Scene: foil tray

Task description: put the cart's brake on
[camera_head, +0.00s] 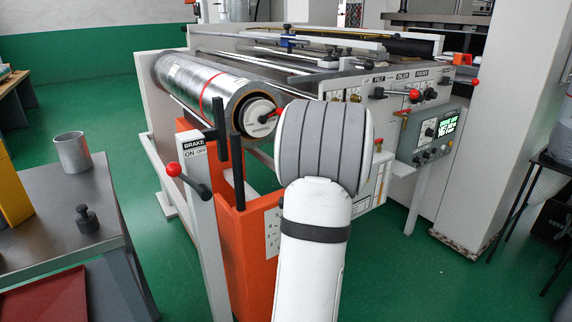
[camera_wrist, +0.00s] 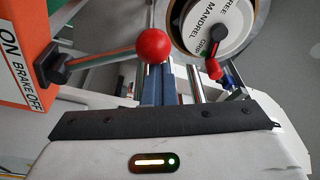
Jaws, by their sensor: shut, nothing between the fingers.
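In the wrist view an orange panel (camera_wrist: 18,27) reads "ON" and "BRAKE OFF". A lever with a red ball (camera_wrist: 153,46) reaches right from its dark pivot there. My gripper (camera_wrist: 158,72) is shut and empty, its tips just below the ball; contact cannot be told. In the head view the orange cart (camera_head: 248,262) stands under the foil roll, and my wrist hides my fingers. A white post (camera_head: 203,240) labelled "BRAKE ON OFF" carries a red-ball lever (camera_head: 173,169) on its left. I cannot tell whether both views show the same lever.
The foil roll (camera_head: 197,82) ends in a mandrel disc marked FREE and GRIP (camera_wrist: 218,27), with a small red-tipped lever (camera_wrist: 214,70) close by my fingers. A metal table (camera_head: 72,215) stands left. A machine panel (camera_head: 437,132) is right. Green floor lies open between.

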